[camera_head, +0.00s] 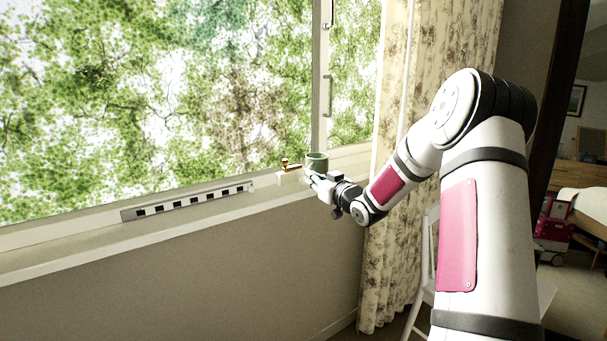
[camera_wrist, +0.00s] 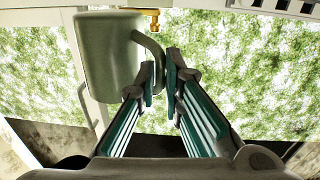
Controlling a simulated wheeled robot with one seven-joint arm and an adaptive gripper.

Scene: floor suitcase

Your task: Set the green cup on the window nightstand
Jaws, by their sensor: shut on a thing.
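The green cup (camera_head: 317,162) is in front of the window, just above the sill's height in the head view. My gripper (camera_head: 313,178) is at its lower side. In the wrist view the cup (camera_wrist: 106,65) fills the upper left, and its curved handle lies between the fingertips of my gripper (camera_wrist: 161,76). The fingers are shut on the handle, with the cup body to the left of them. I cannot make out the window nightstand in either view.
The window sill (camera_head: 75,250) runs along the wall; a brass window latch (camera_head: 288,166) is beside the cup. A floral curtain (camera_head: 385,240) hangs to the right, with a white chair (camera_head: 428,265) near it. A pink suitcase (camera_head: 553,232) stands farther right.

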